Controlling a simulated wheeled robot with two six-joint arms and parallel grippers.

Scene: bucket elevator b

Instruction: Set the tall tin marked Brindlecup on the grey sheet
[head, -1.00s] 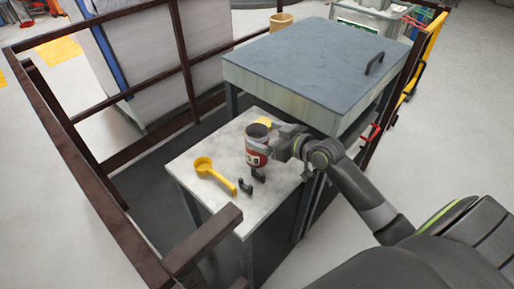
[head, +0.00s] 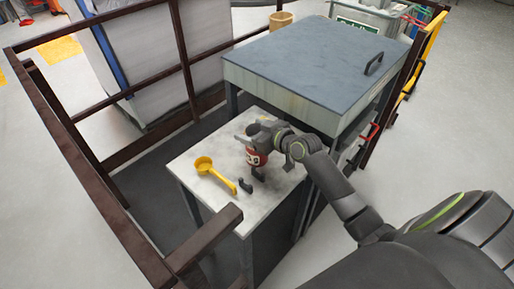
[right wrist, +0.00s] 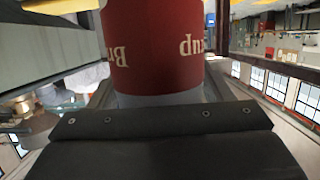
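The tall tin (head: 257,158) has a red label with pale lettering and a dark top. It stands upright on the pale small table (head: 205,148). My right gripper (head: 256,138) is at the tin's upper part, one finger showing at its left side. In the right wrist view the tin (right wrist: 155,45) fills the space in front of the palm, with parts of the name, "Br" and "up", upside down. I cannot tell if the fingers press on it. The grey sheet appears to be the blue-grey top (head: 310,58) of the higher bench. My left gripper is out of view.
A yellow scoop (head: 205,165) and small black pieces (head: 245,185) lie near the tin. A black handle (head: 374,63) stands on the right part of the blue-grey top, which is otherwise clear. Brown rails (head: 75,140) enclose the left side.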

